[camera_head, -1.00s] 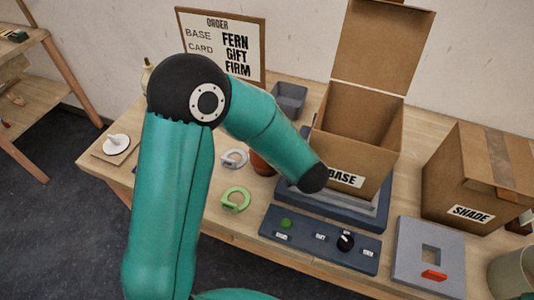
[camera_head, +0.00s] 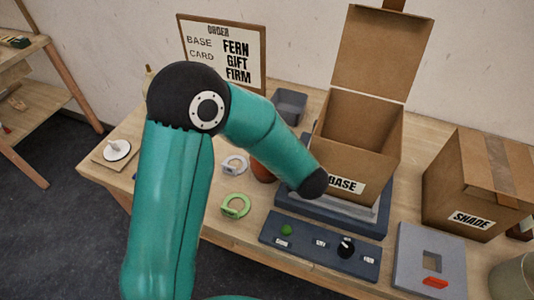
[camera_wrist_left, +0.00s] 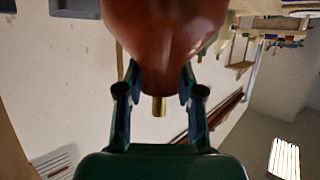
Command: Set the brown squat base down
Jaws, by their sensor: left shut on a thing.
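In the left wrist view the brown squat base (camera_wrist_left: 165,35) fills the top middle, reddish-brown, with a short brass stub at its narrow end. My left gripper (camera_wrist_left: 159,82) is shut on it, one finger on each side. In the head view my teal left arm hides the gripper. A brown rounded edge (camera_head: 262,171) shows behind the arm, left of the open box; I cannot tell whether it is the held base. What lies under the base is hidden. My right gripper is not in view.
An open box marked BASE (camera_head: 350,160) stands on a dark platform, its lid up. A control panel (camera_head: 320,246) lies in front. A closed SHADE box (camera_head: 480,185) stands right. A green ring (camera_head: 236,206), a white ring (camera_head: 234,164) and a grey bin (camera_head: 290,106) are near the arm.

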